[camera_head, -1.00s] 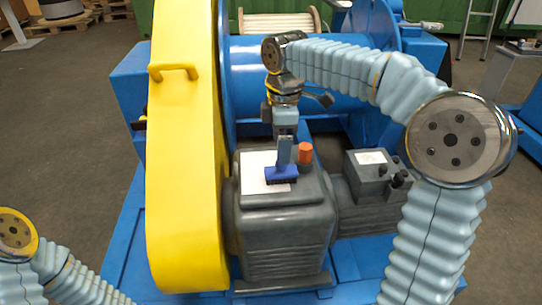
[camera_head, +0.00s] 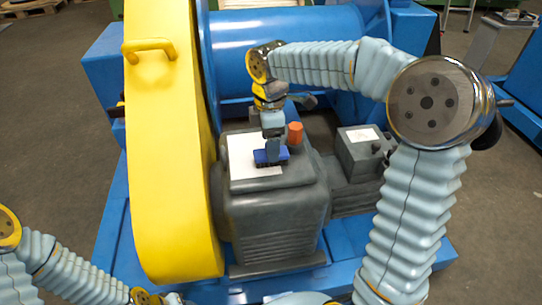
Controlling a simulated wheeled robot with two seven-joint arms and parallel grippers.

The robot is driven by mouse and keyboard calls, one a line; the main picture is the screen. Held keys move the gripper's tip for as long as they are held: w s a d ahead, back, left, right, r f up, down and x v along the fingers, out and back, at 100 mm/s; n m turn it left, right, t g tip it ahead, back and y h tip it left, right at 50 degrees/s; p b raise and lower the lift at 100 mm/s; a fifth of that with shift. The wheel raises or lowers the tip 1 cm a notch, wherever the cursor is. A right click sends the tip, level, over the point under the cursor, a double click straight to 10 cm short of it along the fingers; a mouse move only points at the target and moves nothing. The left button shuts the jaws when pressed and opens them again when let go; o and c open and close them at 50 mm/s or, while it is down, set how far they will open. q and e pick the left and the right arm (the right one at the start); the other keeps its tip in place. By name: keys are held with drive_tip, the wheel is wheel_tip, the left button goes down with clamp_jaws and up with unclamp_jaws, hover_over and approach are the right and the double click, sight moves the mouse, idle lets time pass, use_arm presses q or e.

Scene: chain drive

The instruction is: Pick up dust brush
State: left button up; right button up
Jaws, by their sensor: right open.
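The dust brush (camera_head: 279,156) is small and blue with dark bristles. It lies on the white sheet on top of the grey gearbox housing, in the middle of the head view. My right gripper (camera_head: 272,146) points down right at the brush and partly covers it. Its jaws are open; whether the fingers touch the brush cannot be seen. My left arm shows at the lower left, and its gripper cannot be made out.
An orange cap (camera_head: 295,133) stands close to the right of my right gripper. The white sheet (camera_head: 243,155) lies under the brush. A tall yellow chain guard (camera_head: 170,180) rises on the left. A grey control box (camera_head: 362,150) stands to the right, and a blue drum (camera_head: 285,45) lies behind.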

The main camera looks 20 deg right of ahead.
drive_tip(key=f, duration=0.3)
drive_tip(key=shift+d+f, duration=0.2)
drive_tip(key=shift+f, duration=0.05)
drive_tip(key=shift+c, duration=0.4)
drive_tip(key=c, duration=1.1)
wheel_tip(320, 180, up, 10)
drive_tip(key=shift+w+r+p, duration=0.1)
drive_tip(key=shift+p, duration=0.4)
